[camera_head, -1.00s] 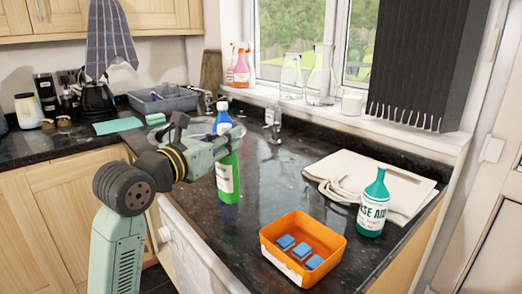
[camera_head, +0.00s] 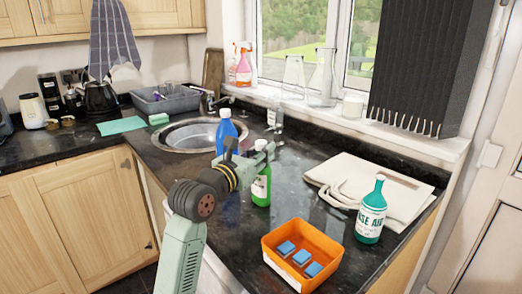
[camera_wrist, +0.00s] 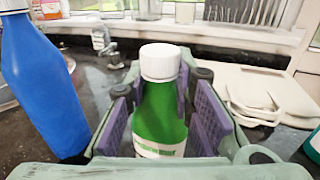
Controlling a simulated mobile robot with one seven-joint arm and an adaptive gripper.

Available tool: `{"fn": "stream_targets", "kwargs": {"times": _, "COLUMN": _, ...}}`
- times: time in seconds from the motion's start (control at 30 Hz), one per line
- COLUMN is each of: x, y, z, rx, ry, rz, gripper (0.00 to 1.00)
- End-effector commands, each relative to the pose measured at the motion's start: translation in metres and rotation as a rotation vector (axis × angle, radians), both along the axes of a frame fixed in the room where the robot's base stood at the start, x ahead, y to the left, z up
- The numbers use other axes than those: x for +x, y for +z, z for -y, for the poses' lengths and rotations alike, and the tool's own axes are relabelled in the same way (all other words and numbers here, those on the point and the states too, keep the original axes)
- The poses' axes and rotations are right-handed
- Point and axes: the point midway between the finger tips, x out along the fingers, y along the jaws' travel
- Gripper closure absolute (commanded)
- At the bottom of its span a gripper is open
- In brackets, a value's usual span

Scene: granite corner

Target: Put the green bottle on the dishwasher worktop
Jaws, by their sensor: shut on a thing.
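The green bottle (camera_head: 262,190) with a white cap is upright between the fingers of my gripper (camera_head: 262,152). In the wrist view the bottle (camera_wrist: 160,115) sits between the two purple pads of my gripper (camera_wrist: 160,108), which is shut on it. Its lower part is hidden there by the gripper body. In the head view the bottle is over the black worktop (camera_head: 232,225), right of the sink. I cannot tell whether its base touches the surface.
A blue bottle (camera_head: 226,127) stands close on the left, also in the wrist view (camera_wrist: 40,85). The sink (camera_head: 188,135) is behind left.

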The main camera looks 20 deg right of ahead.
Motion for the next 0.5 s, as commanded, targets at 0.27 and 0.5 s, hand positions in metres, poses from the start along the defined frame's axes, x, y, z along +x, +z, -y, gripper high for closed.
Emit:
{"fn": "stream_targets", "kwargs": {"times": 0.27, "x": -0.0004, "y": -0.0018, "z": -0.0005, "rx": -0.001, "ry": 0.0, "rz": 0.003, "gripper": 1.0}}
{"fn": "stream_targets", "kwargs": {"times": 0.5, "x": -0.0001, "y": -0.0031, "z": -0.0001, "rx": 0.001, "ry": 0.0, "rz": 0.001, "gripper": 0.65}}
